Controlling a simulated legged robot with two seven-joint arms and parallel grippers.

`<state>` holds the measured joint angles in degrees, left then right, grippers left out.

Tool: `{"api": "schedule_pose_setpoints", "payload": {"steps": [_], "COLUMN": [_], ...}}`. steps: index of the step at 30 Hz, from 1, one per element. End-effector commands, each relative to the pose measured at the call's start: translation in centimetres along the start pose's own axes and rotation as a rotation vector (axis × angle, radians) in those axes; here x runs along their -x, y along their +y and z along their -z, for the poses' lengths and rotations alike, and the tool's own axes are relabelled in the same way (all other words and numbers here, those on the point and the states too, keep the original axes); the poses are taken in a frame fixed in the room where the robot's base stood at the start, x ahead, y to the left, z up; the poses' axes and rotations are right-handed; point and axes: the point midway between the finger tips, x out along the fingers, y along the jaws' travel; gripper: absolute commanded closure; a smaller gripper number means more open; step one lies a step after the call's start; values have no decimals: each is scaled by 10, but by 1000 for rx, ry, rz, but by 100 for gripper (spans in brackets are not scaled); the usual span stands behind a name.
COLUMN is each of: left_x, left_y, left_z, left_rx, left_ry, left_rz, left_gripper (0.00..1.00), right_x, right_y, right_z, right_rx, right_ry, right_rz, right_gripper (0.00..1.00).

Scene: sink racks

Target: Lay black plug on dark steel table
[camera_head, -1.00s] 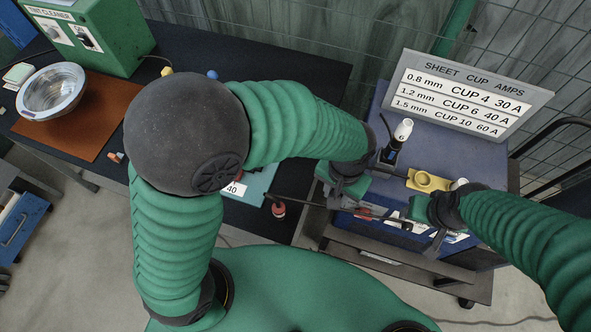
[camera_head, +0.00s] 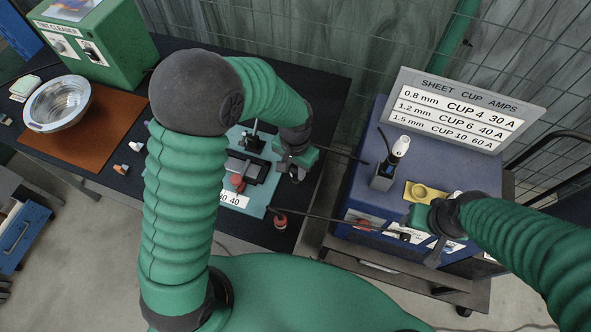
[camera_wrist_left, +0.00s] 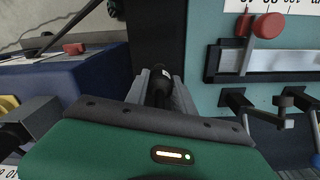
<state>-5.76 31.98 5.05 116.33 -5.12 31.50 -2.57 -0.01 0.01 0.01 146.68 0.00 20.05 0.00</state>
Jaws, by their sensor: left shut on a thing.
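My left gripper (camera_head: 297,168) is at the right part of the dark steel table (camera_head: 325,88), just right of the teal fixture plate (camera_head: 258,205). In the left wrist view its fingers are shut on the black plug (camera_wrist_left: 159,86), which points away from the wrist camera. In the head view the gripper mostly hides the plug. I cannot tell whether the plug touches the table. My right gripper (camera_head: 437,238) is at the front of the blue cabinet (camera_head: 361,185). Its fingers are too small and covered to read.
A dark cable (camera_head: 340,155) spans the gap between table and cabinet. Another dark line (camera_head: 330,218) crosses lower down, near a red-topped part (camera_head: 281,221). A yellow cup holder (camera_head: 425,191) and sign (camera_head: 463,103) are on the cabinet. A metal bowl (camera_head: 57,104) stands far left.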

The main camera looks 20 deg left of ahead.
Motion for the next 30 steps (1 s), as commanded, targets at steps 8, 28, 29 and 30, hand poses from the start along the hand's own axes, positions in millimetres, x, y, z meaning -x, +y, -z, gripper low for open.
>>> {"api": "schedule_pose_setpoints", "payload": {"steps": [8, 28, 29, 30], "left_x": [-21, -20, -18, -15], "left_y": [1, 1, 1, 1], "left_z": [0, 0, 0, 0], "left_rx": [0, 1, 0, 0], "left_ry": [0, 0, 1, 3], "left_rz": [0, 0, 0, 0], "left_gripper": [100, 49, 49, 49], "right_x": [3, 3, 4, 2], "right_y": [0, 0, 0, 0], "right_z": [1, 1, 1, 1], "right_rx": [0, 0, 0, 0], "right_ry": [0, 0, 0, 0], "right_rz": [0, 0, 0, 0], "right_gripper": [47, 47, 47, 47]}}
